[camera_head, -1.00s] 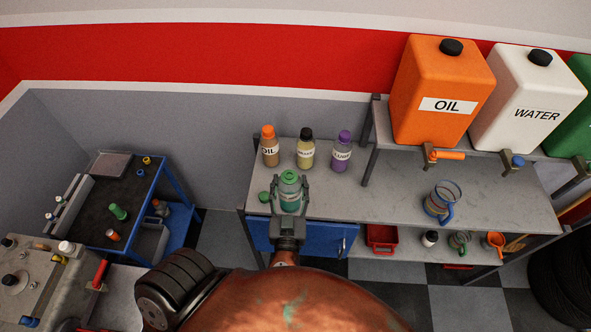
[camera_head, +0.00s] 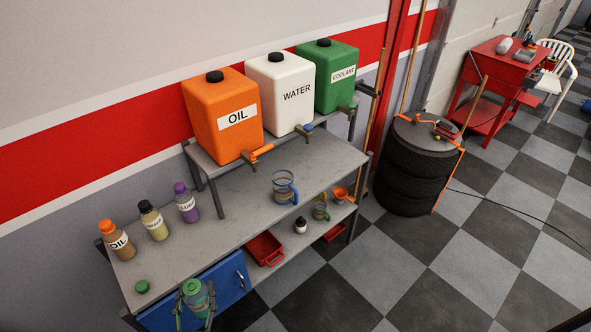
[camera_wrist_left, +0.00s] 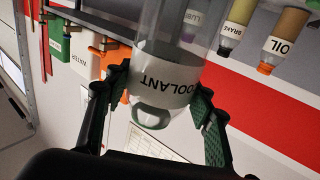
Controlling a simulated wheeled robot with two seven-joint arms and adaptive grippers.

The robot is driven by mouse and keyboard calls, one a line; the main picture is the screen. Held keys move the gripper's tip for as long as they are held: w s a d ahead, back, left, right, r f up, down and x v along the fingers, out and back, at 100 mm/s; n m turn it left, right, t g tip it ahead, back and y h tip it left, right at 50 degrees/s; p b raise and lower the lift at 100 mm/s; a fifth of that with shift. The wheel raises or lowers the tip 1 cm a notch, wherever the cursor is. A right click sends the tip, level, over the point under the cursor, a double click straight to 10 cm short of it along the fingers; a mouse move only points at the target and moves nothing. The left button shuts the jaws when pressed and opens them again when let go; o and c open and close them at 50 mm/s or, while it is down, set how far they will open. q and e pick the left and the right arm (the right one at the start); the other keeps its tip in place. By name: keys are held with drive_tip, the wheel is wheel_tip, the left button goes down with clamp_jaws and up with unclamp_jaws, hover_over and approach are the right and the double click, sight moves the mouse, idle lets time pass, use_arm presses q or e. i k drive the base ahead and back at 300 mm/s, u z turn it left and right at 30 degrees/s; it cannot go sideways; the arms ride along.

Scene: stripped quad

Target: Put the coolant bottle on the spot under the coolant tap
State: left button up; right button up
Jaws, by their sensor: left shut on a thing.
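The clear coolant bottle (camera_head: 197,299), with a green top, is at the bottom of the head view, in front of the bench's front edge. My left gripper (camera_head: 195,303) is shut on it. In the left wrist view the bottle (camera_wrist_left: 172,72) carries a white COOLANT label and looks empty, with the gripper's fingers (camera_wrist_left: 160,95) on either side. The green COOLANT tank (camera_head: 337,75) stands at the right end of the raised shelf, with its tap (camera_head: 347,112) at its lower front. The spot under that tap cannot be made out. My right gripper is not in view.
A green cap (camera_head: 142,286), OIL bottle (camera_head: 117,241), yellowish bottle (camera_head: 153,222) and purple-capped bottle (camera_head: 186,204) are on the bench's left. The OIL tank (camera_head: 222,120), WATER tank (camera_head: 279,92) and a blue-handled jug (camera_head: 285,188) are to the right. Bare benchtop (camera_head: 235,205) lies between.

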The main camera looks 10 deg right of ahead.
sight(344, 161)
drive_tip(key=z, duration=0.7)
drive_tip(key=i, duration=0.35)
drive_tip(key=z, duration=0.7)
drive_tip(key=i, duration=1.75)
drive_tip(key=u, duration=0.7)
